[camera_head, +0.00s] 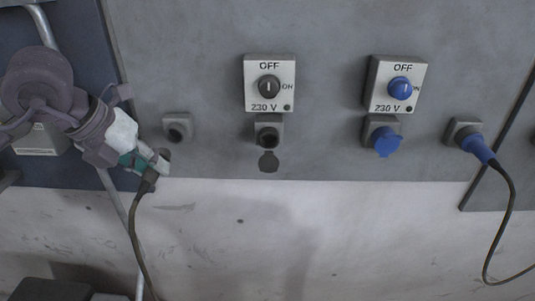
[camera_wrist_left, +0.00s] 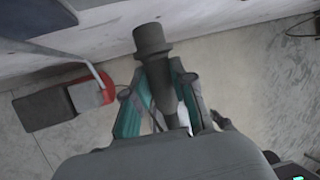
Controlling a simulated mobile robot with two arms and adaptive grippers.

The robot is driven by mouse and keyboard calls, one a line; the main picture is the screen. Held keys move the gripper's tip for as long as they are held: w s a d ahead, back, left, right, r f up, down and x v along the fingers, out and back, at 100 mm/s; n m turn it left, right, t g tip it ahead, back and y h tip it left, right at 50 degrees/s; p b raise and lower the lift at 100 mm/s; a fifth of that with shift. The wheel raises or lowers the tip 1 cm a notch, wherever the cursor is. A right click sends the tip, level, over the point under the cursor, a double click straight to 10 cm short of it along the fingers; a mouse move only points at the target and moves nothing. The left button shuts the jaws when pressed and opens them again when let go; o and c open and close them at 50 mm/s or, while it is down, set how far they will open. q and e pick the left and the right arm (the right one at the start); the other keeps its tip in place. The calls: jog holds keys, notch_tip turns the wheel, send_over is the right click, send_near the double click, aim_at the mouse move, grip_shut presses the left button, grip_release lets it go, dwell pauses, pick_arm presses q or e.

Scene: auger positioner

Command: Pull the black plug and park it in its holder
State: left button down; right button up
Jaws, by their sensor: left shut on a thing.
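My left gripper (camera_head: 150,163) comes in from the left, in front of the panel's lower left part. It is shut on the black plug (camera_wrist_left: 153,42), which shows between its teal fingers in the left wrist view, its wide end pointing away. The plug's dark cable (camera_head: 137,225) hangs down from the gripper. The plug is out of the black socket (camera_head: 268,134), whose round cap (camera_head: 268,161) hangs open below it. A grey holder (camera_head: 178,127) with an empty dark opening is just above and right of the gripper. The fingers hide most of the plug in the head view.
A black-knob switch box (camera_head: 268,86) and a blue-knob switch box (camera_head: 398,84) sit above the sockets. The blue socket (camera_head: 383,137) has its lid down. A blue plug (camera_head: 478,147) sits in the right holder, its cable hanging. A metal pipe (camera_head: 122,225) runs behind my arm.

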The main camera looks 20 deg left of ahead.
aim_at(159, 150)
pick_arm(q)
jog(key=shift+w+r, duration=0.1)
jog(key=shift+w, duration=0.05)
jog(key=shift+w+a+r+p, duration=0.1)
jog(key=shift+w+a+p, duration=0.1)
jog(key=shift+w+p, duration=0.4)
jog(key=shift+w+a+p, duration=0.2)
jog(key=shift+w+p, duration=0.15)
jog(key=shift+w, duration=0.3)
jog(key=shift+w+a+p, duration=0.15)
jog(key=shift+w+p, duration=0.2)
jog(key=shift+w, duration=0.25)
jog(key=shift+w+a, duration=0.15)
jog(key=shift+w, duration=0.15)
jog(key=shift+f, duration=0.2)
jog(key=shift+w+r, duration=0.1)
jog(key=shift+w, duration=0.1)
jog(key=shift+w+a+p, duration=0.1)
jog(key=shift+w+p, duration=0.2)
jog(key=shift+p, duration=0.15)
jog(key=shift+w+a, duration=0.1)
jog(key=shift+w, duration=0.2)
jog(key=shift+w+a+p, duration=0.1)
jog(key=shift+w+p, duration=0.2)
jog(key=shift+p, duration=0.05)
